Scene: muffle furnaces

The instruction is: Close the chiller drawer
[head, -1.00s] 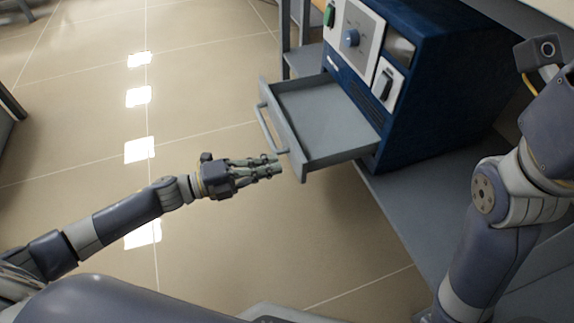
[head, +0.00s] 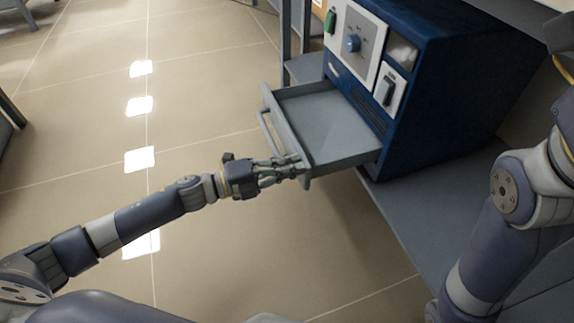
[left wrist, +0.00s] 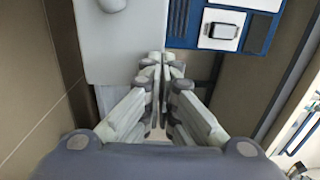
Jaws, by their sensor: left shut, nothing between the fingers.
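The chiller (head: 440,75) is a dark blue box with a pale control panel, standing on a grey bench. Its grey drawer (head: 325,120) is pulled out toward the left and is empty. The drawer has a bar handle (head: 268,132) on its front. My left gripper (head: 300,165) is shut and empty, with its fingertips at the near end of the drawer front. In the left wrist view the shut fingertips (left wrist: 163,58) overlap the grey drawer front (left wrist: 105,50); I cannot tell if they touch it. My right gripper is out of view.
The grey bench (head: 400,215) runs under the chiller toward the front. The tiled floor (head: 200,90) left of the drawer is clear.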

